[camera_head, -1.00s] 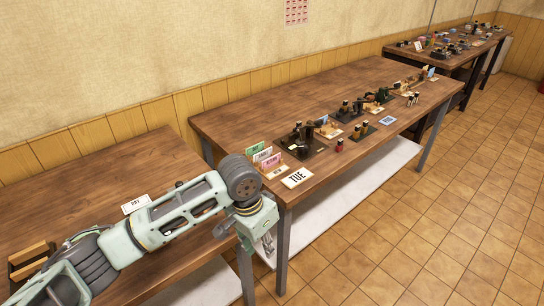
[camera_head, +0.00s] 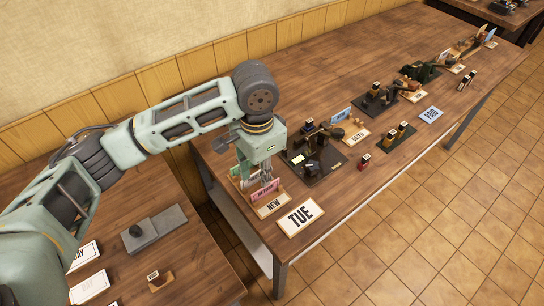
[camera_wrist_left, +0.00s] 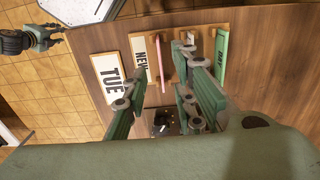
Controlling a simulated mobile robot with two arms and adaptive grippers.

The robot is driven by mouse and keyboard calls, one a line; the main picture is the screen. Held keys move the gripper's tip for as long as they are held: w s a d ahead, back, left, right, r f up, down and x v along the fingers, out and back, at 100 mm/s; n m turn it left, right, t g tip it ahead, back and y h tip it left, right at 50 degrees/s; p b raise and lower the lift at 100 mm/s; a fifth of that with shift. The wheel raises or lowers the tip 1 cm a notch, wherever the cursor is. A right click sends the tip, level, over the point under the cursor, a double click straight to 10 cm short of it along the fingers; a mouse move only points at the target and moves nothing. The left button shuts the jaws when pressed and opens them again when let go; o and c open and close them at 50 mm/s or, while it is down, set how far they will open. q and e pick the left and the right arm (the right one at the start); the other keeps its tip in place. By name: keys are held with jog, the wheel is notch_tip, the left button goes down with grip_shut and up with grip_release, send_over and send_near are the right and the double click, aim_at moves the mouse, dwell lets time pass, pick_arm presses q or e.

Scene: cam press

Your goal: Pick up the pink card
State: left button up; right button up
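The pink card (camera_head: 264,190) stands upright in a wooden holder near the near-left corner of the long table. It shows edge-on as a thin pink strip in the left wrist view (camera_wrist_left: 161,62). My left gripper (camera_head: 254,172) points down just above and behind the card in the head view. Its fingers are spread apart and empty. In the wrist view, the pink strip lies between the spread fingers, beyond them, with no visible contact. My right gripper (camera_wrist_left: 50,36) appears small at the upper left of the wrist view; its finger opening is unclear.
A green card (camera_wrist_left: 222,50) stands in the same row, partly behind a finger. The NEW plate (camera_head: 272,204) and TUE plate (camera_head: 300,216) lie in front. A dark device (camera_head: 314,156) stands close on the right. A gap separates the left table (camera_head: 200,262).

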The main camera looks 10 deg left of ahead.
aim_at(266, 191)
pick_arm(q)
jog(key=f, duration=0.2)
jog(key=s+f+p, duration=0.1)
jog(key=shift+a+f, duration=0.25)
jog(key=shift+f, duration=0.15)
notch_tip(266, 191, down, 2)
jog(key=shift+w+a+f, duration=0.1)
jog(key=shift+f, duration=0.55)
grip_shut()
pick_arm(e)
jog(key=shift+s+r+g, duration=0.15)
jog(key=shift+s+r, duration=0.2)
jog(key=shift+s, duration=0.4)
jog(key=shift+s+r+g, duration=0.15)
jog(key=shift+s+r, duration=0.15)
jog(key=shift+s, duration=0.45)
